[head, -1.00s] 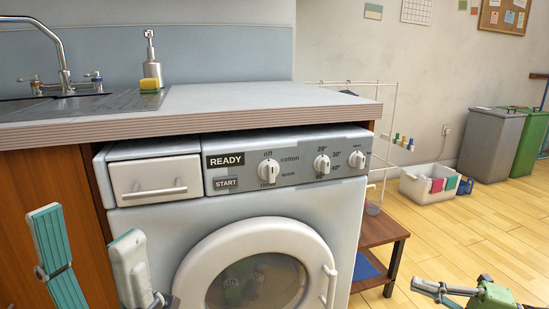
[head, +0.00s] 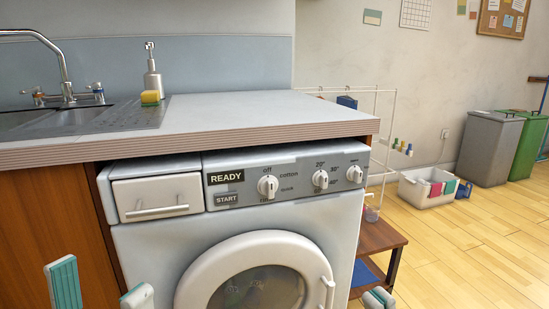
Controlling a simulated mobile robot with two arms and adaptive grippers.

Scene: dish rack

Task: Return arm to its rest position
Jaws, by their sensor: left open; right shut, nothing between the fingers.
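My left gripper (head: 101,291) is at the bottom left, in front of the wooden cabinet and the washing machine. Its two teal-and-white fingers stand well apart with nothing between them. The rest of both arms is out of the picture.
The white washing machine (head: 256,214) stands under the countertop (head: 260,112), its round door (head: 212,280) looking closed. A small wooden table (head: 380,236) stands to its right. A white basket (head: 414,192) and bins lie beyond, with clear floor between.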

